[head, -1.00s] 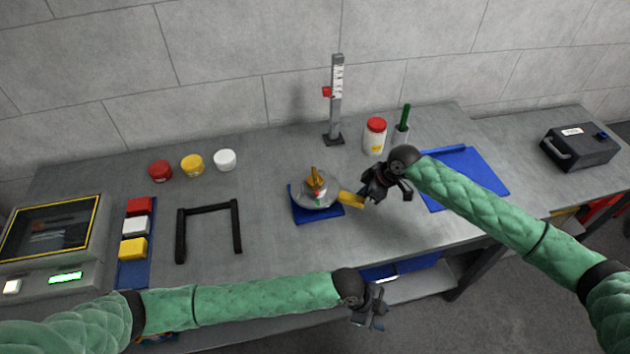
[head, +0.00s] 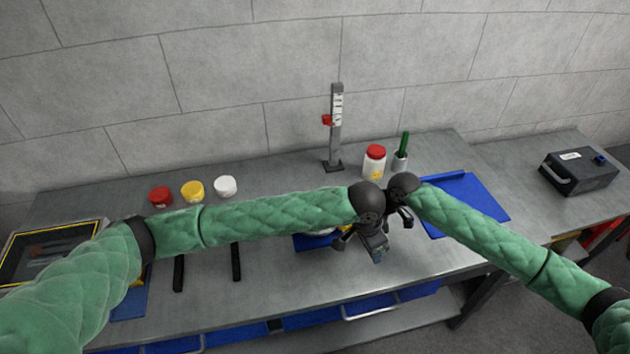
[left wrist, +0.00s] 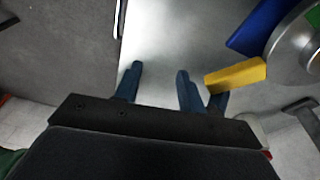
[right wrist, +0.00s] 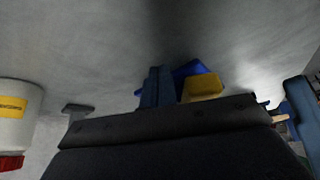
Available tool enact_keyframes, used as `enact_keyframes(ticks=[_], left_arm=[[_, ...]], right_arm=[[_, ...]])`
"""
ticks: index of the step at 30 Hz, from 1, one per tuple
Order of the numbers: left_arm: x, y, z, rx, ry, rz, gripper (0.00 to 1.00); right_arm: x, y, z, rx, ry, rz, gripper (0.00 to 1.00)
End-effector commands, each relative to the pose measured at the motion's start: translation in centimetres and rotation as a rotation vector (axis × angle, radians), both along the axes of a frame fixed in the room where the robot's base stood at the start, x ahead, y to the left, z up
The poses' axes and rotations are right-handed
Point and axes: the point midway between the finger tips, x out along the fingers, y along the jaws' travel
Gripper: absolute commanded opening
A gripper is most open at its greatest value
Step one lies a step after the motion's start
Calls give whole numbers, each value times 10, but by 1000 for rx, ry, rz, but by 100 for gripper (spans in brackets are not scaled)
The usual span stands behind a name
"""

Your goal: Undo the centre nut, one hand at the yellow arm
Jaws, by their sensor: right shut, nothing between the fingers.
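The hub (left wrist: 294,42) is a silver disc on a blue base (left wrist: 255,25). In the head view my left forearm covers most of it; only a strip of the base (head: 312,243) shows below. The centre nut cannot be made out. The yellow arm (left wrist: 237,75) sticks out from the hub, right of my left gripper's fingers. My left gripper (left wrist: 159,84) is open and empty beside the arm's end. My right gripper (right wrist: 155,88) is shut and empty, close to the yellow arm (right wrist: 203,87), contact unclear. In the head view the two wrists overlap.
A white jar with a red lid (head: 374,161), a cup with a green handle (head: 401,158) and a upright scale (head: 336,125) stand behind. A blue mat (head: 468,200) lies right. Several lidded pots (head: 192,192) stand left. A black box (head: 580,173) sits far right.

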Motion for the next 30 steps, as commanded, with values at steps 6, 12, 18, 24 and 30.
enact_keyframes(ticks=[6, 12, 18, 24, 30], left_arm=[[48, 44, 22, 54, 70, 387, 40], [87, 83, 47, 93, 121, 745, 40], [117, 118, 74, 121, 159, 1071, 40], [134, 140, 92, 135, 179, 1275, 40], [138, 146, 95, 140, 186, 1337, 40]], right_arm=[[0, 0, 0, 0, 0, 0, 0], [0, 0, 0, 0, 0, 0, 0], [0, 0, 0, 0, 0, 0, 0], [0, 0, 0, 0, 0, 0, 0], [0, 0, 0, 0, 0, 0, 0]])
